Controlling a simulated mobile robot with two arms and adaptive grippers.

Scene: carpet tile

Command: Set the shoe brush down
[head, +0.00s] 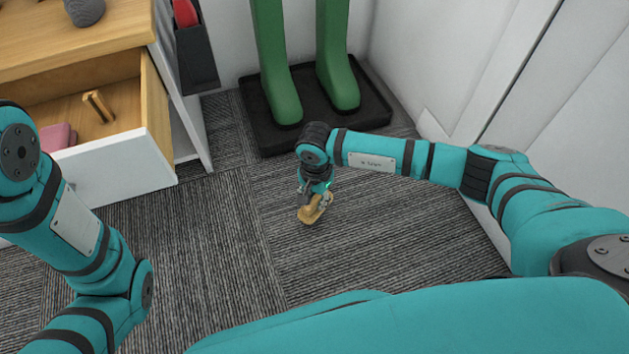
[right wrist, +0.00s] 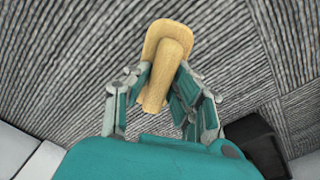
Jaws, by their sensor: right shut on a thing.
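The shoe brush (head: 312,212) is a tan wooden piece with a raised handle. My right gripper (head: 317,197) is shut on it, over the carpet in the middle of the head view. In the right wrist view, the brush (right wrist: 165,50) shows its broad base and its handle, with the fingers of my right gripper (right wrist: 160,92) on both sides of the handle. I cannot tell whether the brush touches the carpet or hangs just above it. My left arm is at the left of the head view, but its gripper does not show.
Grey striped carpet (head: 220,250) lies clear around the brush. Green boots (head: 277,85) stand on a black tray (head: 262,135) behind it. An open drawer (head: 110,160) juts out at left, holding a wooden brush and a pink item. White walls (head: 445,60) close the right side.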

